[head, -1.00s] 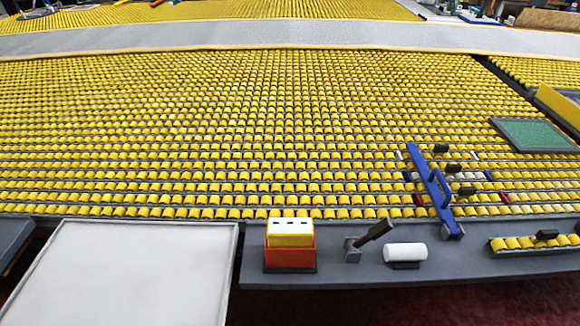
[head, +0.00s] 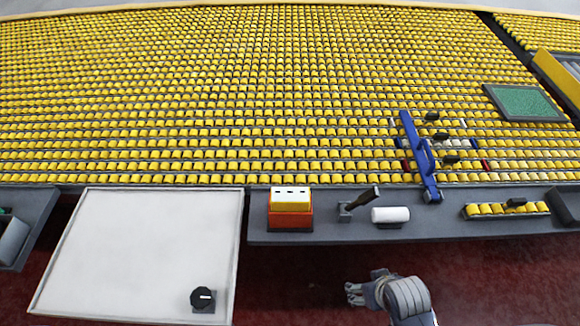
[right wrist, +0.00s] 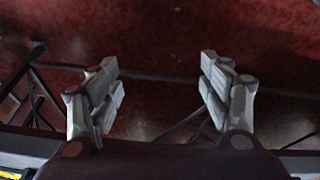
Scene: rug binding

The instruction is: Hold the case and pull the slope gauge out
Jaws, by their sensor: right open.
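The orange case (head: 290,219) stands upright on the grey shelf in the head view. A yellow block with a white top and dark slots, which looks like the slope gauge (head: 290,197), sits in the case with its upper part showing. Its lower part is hidden. My right gripper (head: 355,293) is over the red floor, in front of the shelf and to the right of the case, apart from both. In the right wrist view the right gripper (right wrist: 160,78) is open with nothing between its fingers. My left gripper is not in view.
The grey shelf (head: 340,232) also bears a dark-handled tool (head: 360,203), a white roll (head: 390,215) and a yellow-segmented strip (head: 507,209). A long blue tool (head: 420,157) lies behind. A pale panel (head: 140,250) with a black knob (head: 203,298) is left of the shelf.

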